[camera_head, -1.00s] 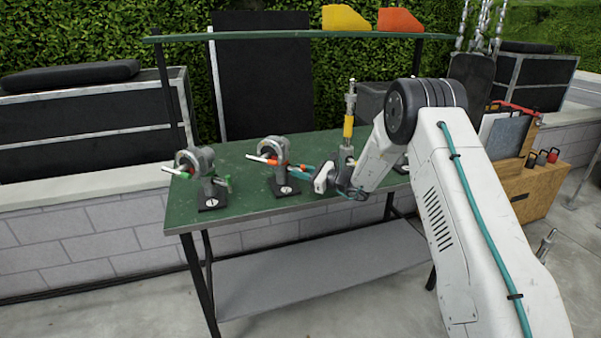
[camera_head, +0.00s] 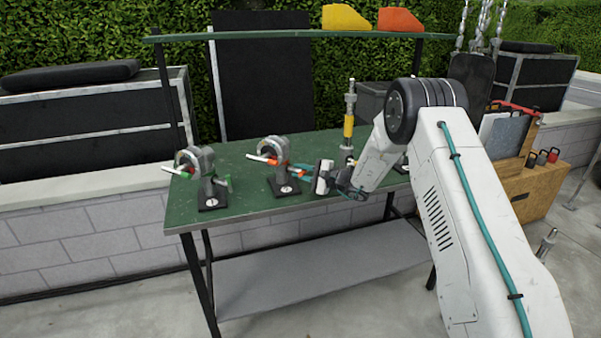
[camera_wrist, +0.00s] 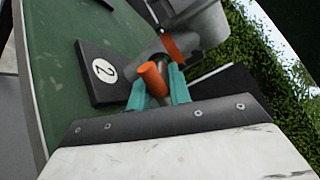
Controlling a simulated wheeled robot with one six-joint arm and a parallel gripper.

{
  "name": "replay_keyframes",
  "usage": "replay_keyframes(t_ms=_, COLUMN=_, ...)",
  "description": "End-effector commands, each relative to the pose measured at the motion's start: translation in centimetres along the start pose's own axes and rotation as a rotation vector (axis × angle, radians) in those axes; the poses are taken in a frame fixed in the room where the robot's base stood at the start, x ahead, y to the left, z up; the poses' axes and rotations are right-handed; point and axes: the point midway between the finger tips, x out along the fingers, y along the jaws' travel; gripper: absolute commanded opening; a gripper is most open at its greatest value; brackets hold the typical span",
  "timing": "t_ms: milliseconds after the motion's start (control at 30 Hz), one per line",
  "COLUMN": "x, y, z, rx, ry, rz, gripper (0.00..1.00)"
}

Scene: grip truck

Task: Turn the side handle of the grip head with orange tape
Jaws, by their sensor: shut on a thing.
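The grip head with orange tape (camera_head: 277,155) stands on a black base at the middle of the green table, and its body also shows in the wrist view (camera_wrist: 195,25). Its base (camera_wrist: 103,70) carries a number 2. My gripper (camera_head: 300,171) reaches it from the right. In the wrist view, the teal fingers of my gripper (camera_wrist: 157,88) are shut on the orange-ended side handle (camera_wrist: 153,78), which sits between them. In the head view the handle is too small and covered to make out clearly.
A grip head with green tape (camera_head: 197,165) stands to the left on the green table (camera_head: 240,197). A post with a yellow band (camera_head: 349,126) stands behind my gripper on the right. A shelf (camera_head: 260,37) with yellow and orange bins spans the back.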

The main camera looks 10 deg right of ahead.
Motion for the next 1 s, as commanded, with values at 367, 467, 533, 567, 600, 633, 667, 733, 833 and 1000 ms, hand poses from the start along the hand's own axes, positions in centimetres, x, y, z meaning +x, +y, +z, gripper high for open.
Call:
replay_keyframes(t_ms=367, x=-0.06, y=0.16, z=-0.04, rx=-0.354, ry=0.0, rz=0.001, gripper=0.0)
replay_keyframes(t_ms=467, x=-0.06, y=0.18, z=-0.04, rx=-0.449, ry=0.0, rz=0.001, gripper=0.0)
replay_keyframes(t_ms=533, x=-0.07, y=0.19, z=-0.05, rx=-0.515, ry=0.0, rz=0.002, gripper=0.0)
replay_keyframes(t_ms=567, x=-0.06, y=0.19, z=-0.05, rx=-0.544, ry=0.0, rz=0.002, gripper=0.0)
replay_keyframes(t_ms=600, x=-0.06, y=0.19, z=-0.05, rx=-0.581, ry=0.0, rz=0.001, gripper=0.0)
replay_keyframes(t_ms=633, x=-0.06, y=0.19, z=-0.05, rx=-0.61, ry=0.0, rz=0.001, gripper=0.0)
replay_keyframes(t_ms=667, x=-0.05, y=0.19, z=-0.05, rx=-0.639, ry=0.0, rz=0.001, gripper=0.0)
replay_keyframes(t_ms=733, x=-0.05, y=0.18, z=-0.06, rx=-0.705, ry=0.0, rz=0.001, gripper=0.0)
replay_keyframes(t_ms=833, x=-0.04, y=0.19, z=-0.08, rx=-0.8, ry=0.0, rz=0.001, gripper=0.0)
replay_keyframes(t_ms=1000, x=-0.03, y=0.18, z=-0.09, rx=-0.961, ry=0.001, rz=0.001, gripper=0.0)
